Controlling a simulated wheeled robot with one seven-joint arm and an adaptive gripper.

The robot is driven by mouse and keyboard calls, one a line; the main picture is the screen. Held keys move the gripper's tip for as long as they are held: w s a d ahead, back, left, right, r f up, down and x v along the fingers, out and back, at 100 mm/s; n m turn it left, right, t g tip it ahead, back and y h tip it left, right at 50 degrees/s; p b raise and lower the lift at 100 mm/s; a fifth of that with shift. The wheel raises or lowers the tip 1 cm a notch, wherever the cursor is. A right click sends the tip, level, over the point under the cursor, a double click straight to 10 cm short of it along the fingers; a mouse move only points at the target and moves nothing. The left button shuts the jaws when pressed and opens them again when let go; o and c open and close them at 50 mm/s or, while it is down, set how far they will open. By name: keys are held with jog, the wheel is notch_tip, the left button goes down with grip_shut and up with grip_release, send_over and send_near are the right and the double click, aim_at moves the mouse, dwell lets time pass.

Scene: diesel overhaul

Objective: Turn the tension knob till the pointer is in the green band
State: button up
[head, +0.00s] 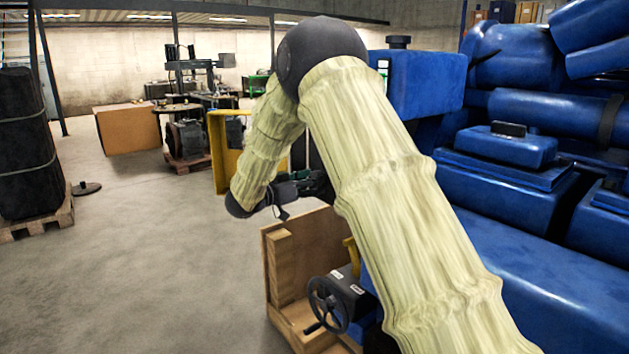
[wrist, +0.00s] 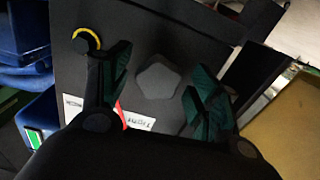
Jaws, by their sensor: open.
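In the wrist view a grey many-sided knob (wrist: 157,77) stands on a dark panel (wrist: 175,35). My gripper (wrist: 159,80) is open, with one green-padded finger on each side of the knob and a visible gap to both. A yellow arc (wrist: 87,38) shows beside the left finger, and a bit of red (wrist: 121,116) shows by that finger's base. No pointer or green band can be made out for certain; the left finger hides part of the panel. A white label reading "Tight" (wrist: 140,122) lies below the knob. In the head view my gripper (head: 312,188) is partly hidden behind my arm.
Large blue engine parts (head: 520,190) fill the right side. A wooden crate (head: 283,265) and a black handwheel (head: 328,304) stand below my gripper. A yellow frame (head: 220,150) is behind my arm. The floor at left is open, with a strapped black load (head: 25,145) at the edge.

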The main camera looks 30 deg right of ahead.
jog(key=shift+d, duration=0.6)
jog(key=c, duration=1)
jog(key=shift+r+n+p, duration=0.15)
jog(key=shift+n+p, duration=0.15)
jog(key=shift+p, duration=0.25)
